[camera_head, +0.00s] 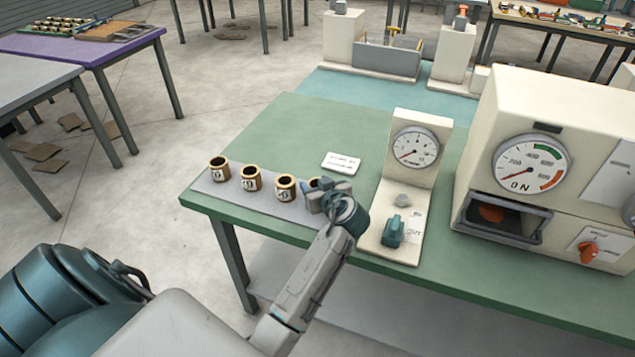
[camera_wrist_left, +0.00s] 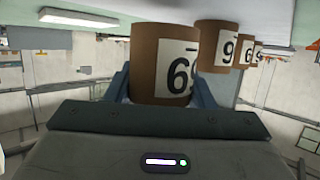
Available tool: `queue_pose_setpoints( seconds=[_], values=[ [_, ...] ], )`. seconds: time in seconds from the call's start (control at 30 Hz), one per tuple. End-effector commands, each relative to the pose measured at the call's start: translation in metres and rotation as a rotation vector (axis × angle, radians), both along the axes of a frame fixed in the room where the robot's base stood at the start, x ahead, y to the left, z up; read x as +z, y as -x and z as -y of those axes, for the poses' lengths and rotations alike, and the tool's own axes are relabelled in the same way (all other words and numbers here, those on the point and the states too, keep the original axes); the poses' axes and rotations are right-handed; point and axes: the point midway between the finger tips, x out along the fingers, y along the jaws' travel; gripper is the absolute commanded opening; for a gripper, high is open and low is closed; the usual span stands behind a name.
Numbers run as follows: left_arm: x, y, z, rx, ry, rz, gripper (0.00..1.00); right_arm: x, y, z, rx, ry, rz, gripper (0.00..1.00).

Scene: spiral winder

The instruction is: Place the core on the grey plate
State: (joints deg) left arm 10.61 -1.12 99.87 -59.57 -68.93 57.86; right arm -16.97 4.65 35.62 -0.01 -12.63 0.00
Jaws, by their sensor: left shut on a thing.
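Three brown cores with pale number labels (camera_head: 219,168) (camera_head: 250,178) (camera_head: 285,187) stand upright in a row on the grey plate (camera_head: 233,197), near the green table's left front edge. My left gripper (camera_head: 325,193) is at the right end of this row, shut on a fourth core (camera_head: 315,183), which it mostly hides. In the left wrist view that core (camera_wrist_left: 163,62), labelled with a 6, sits between the blue fingers, and the others line up behind it. I cannot tell whether the held core touches the plate. My right gripper is not in view.
A white card (camera_head: 342,163) lies behind the row. A cream gauge stand (camera_head: 415,180) with a teal knob (camera_head: 393,230) is just right of my gripper. A large cream machine (camera_head: 540,150) with a dial stands farther right. The green tabletop (camera_head: 290,125) behind is clear.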

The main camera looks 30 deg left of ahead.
Motion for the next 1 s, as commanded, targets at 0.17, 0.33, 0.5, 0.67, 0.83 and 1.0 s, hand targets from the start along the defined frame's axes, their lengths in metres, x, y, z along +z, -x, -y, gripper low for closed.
queue_pose_setpoints(
  seconds=[0.17, 0.33, 0.5, 0.67, 0.83, 1.0],
  values=[
    [-0.018, 0.012, 0.002, 0.013, -0.001, 0.000, 0.26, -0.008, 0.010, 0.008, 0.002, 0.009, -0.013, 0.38],
    [-0.017, 0.011, 0.002, 0.013, 0.000, 0.000, 0.54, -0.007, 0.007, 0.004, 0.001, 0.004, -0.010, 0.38],
    [-0.017, 0.011, 0.002, 0.013, 0.000, 0.000, 0.70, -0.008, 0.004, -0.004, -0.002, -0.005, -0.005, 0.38],
    [-0.017, 0.011, 0.002, 0.013, 0.000, 0.000, 0.70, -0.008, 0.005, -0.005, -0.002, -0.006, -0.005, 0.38],
    [-0.015, 0.010, 0.002, 0.011, 0.000, 0.000, 0.70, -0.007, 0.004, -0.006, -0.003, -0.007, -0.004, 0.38],
    [-0.009, 0.005, 0.002, 0.004, 0.001, 0.002, 0.70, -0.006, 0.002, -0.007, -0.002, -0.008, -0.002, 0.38]
  ],
)
